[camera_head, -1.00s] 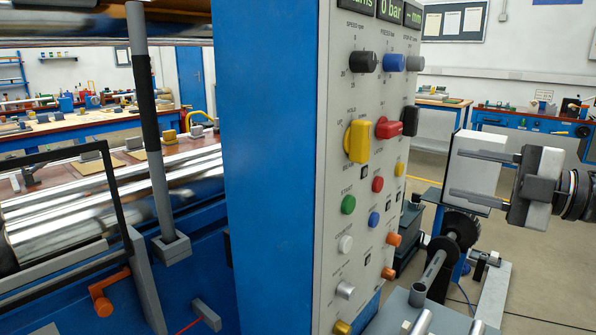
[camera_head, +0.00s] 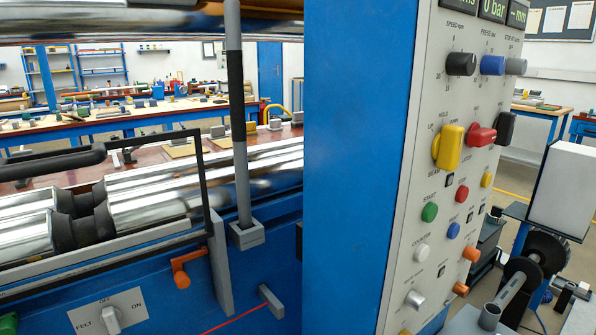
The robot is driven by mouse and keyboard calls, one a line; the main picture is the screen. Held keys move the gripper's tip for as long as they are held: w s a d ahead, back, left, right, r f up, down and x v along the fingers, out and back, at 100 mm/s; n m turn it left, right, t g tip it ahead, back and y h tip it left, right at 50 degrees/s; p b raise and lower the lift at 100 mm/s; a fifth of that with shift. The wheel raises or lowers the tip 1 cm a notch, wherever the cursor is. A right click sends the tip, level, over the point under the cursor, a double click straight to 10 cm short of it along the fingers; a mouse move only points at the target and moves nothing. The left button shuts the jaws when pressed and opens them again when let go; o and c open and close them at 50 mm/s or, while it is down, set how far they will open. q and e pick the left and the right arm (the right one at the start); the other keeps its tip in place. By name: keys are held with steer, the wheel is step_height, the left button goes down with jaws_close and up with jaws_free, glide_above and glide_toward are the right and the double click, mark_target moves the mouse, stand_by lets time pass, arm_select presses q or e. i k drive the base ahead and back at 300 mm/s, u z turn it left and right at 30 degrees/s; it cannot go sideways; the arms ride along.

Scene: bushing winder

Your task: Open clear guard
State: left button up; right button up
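The clear guard (camera_head: 203,172) is at the left of the head view. It shows as a thin black frame around a see-through pane, standing in front of the shiny rollers (camera_head: 150,200). Its left part runs out of the picture. A thick black bar (camera_head: 55,165) crosses the guard's upper part and looks like a handle; I cannot tell how it is fixed. Neither of my grippers is in view, and nothing of mine is seen touching the guard.
An orange lever (camera_head: 185,268) and a FELT switch (camera_head: 110,318) sit on the blue machine front below the guard. A blue column with a grey control panel (camera_head: 430,230) stands to the right. A white box (camera_head: 563,192) is at the right edge.

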mark_target(36, 165)
steer(key=u, duration=1.35)
steer(key=i, duration=0.65)
steer(key=z, duration=0.55)
